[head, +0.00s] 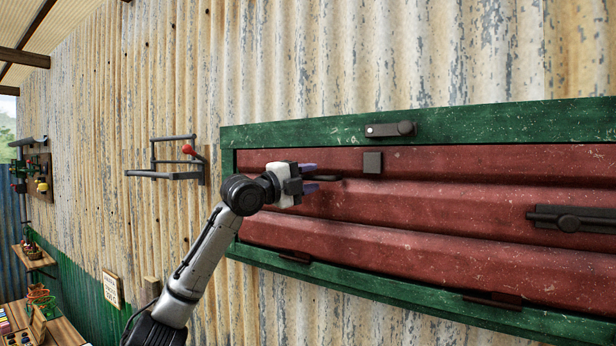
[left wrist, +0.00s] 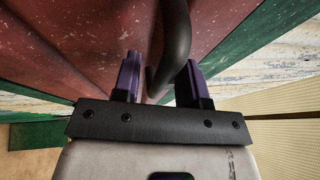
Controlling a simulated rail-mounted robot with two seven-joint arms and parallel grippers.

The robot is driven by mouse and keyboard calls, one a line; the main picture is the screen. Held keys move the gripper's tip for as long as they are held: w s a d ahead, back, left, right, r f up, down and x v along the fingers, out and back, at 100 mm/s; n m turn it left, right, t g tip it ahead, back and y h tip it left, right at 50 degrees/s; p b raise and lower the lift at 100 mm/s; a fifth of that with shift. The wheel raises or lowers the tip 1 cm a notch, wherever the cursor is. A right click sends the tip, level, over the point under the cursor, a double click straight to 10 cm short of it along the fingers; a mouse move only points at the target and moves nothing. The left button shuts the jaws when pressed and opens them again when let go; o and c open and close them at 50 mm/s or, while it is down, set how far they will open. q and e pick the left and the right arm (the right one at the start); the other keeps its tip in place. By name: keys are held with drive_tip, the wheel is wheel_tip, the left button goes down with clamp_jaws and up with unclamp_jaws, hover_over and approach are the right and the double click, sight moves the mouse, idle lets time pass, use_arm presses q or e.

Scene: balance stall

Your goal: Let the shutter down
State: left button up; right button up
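The shutter (head: 440,190) is a worn red ribbed panel lying within a green frame (head: 475,122) on the wall. A dark curved handle (head: 326,180) is on its left part. My left gripper (head: 316,177) is at this handle, its two purple fingers apart. In the left wrist view the dark bar (left wrist: 173,45) of the handle passes between the open fingers (left wrist: 160,72). A gap shows beside the left finger; contact with the right one is unclear. A dark latch (head: 390,129) with a light dot sits on the top frame rail. My right gripper is out of view.
A small dark block (head: 372,162) and a dark bolt (head: 572,218) are on the shutter's face. A wall bracket with a red knob (head: 187,149) is left of the frame. A bench (head: 62,331) with small goods stands lower left. The corrugated wall between is mostly clear.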

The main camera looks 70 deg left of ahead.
use_arm(q)
drive_tip(key=shift+c, duration=0.3)
clamp_jaws()
